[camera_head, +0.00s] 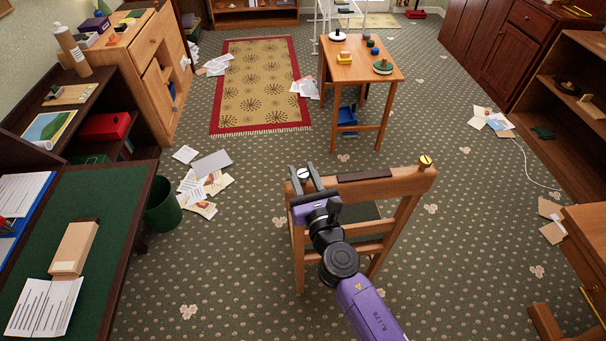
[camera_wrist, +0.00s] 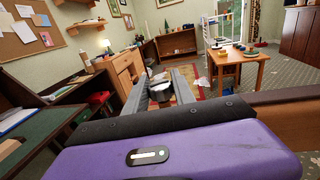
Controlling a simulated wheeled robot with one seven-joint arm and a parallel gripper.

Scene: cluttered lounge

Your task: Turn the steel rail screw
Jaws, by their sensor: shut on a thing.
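The steel rail screw (camera_head: 304,174) has a pale slotted head and sits at the left end of the wooden chair's top rail (camera_head: 400,182). My gripper (camera_head: 302,169) is shut on it, with one dark finger on each side of the head. In the wrist view the grey screw (camera_wrist: 160,91) shows between the fingers (camera_wrist: 159,85). The screw's lower part is hidden. A brass slotted screw (camera_head: 425,161) stands at the right end of the same rail, apart from my gripper.
A small wooden table (camera_head: 358,68) with several objects stands behind the chair. A green-topped desk (camera_head: 112,190) is on the left, with a green bin (camera_head: 163,205) beside it. Papers (camera_head: 205,185) lie on the carpet. Open carpet lies right of the chair.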

